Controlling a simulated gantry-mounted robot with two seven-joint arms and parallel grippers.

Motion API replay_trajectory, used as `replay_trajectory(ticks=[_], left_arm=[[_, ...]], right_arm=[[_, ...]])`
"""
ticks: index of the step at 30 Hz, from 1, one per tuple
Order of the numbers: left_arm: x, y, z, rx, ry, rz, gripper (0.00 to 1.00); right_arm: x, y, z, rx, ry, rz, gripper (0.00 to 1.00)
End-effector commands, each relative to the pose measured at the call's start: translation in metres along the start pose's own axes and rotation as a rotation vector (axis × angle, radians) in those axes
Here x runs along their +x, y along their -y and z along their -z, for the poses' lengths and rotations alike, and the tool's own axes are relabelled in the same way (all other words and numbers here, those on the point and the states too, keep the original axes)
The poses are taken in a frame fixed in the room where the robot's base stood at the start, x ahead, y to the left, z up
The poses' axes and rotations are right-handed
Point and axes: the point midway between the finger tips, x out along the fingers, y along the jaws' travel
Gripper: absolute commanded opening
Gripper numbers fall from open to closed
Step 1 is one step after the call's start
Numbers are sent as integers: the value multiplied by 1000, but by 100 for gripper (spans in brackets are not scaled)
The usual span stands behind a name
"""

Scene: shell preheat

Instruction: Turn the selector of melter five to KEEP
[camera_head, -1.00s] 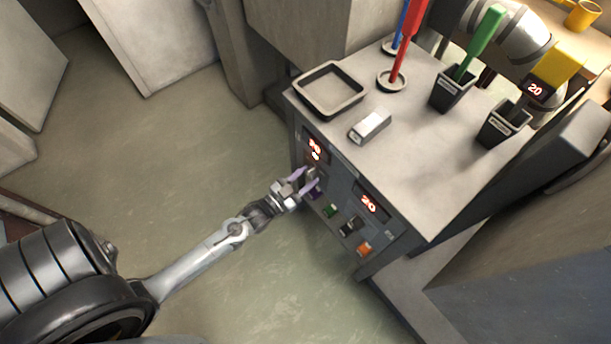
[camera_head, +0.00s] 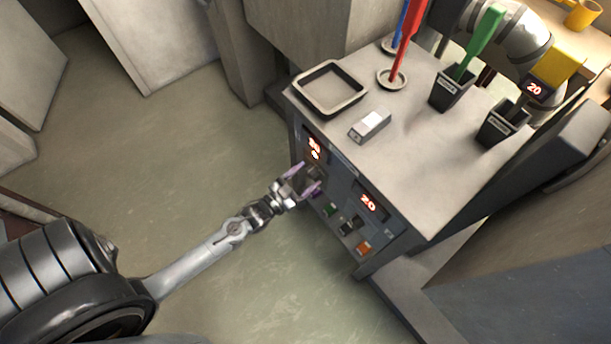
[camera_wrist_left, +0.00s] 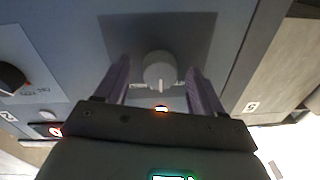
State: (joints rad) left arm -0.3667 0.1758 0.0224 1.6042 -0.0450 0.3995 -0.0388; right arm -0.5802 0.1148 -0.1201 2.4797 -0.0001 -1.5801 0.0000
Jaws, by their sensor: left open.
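The melter's front panel (camera_head: 338,197) is dark grey. In the left wrist view a round grey selector knob (camera_wrist_left: 158,70) sits on a darker square plate (camera_wrist_left: 185,32). Its pale pointer mark faces the bottom of that view, and the small lettering beside it is unreadable. My left gripper (camera_head: 307,178) is at the upper left part of the panel. Its two purple fingers are open on either side of the knob, with visible gaps in the left wrist view. A label "5" (camera_wrist_left: 251,106) is to the right. My right gripper is not in view.
Red displays (camera_head: 369,202) and green (camera_head: 331,210), black (camera_head: 349,226) and orange (camera_head: 363,248) controls share the panel. On top are a tray (camera_head: 330,90), a small pale block (camera_head: 370,125) and coloured tools in holders. The floor at left is clear.

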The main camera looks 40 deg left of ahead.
Motion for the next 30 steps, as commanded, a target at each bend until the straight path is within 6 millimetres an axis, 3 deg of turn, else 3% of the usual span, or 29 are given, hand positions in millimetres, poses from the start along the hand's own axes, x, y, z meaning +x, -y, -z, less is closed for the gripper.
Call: replay_trajectory(ticks=[18, 30], left_arm=[[-90, 0, 1, 0, 3, 0, 68], [-105, 0, 0, 1, -1, 1, 68]], right_arm=[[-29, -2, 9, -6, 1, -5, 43], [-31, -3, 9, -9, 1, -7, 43]])
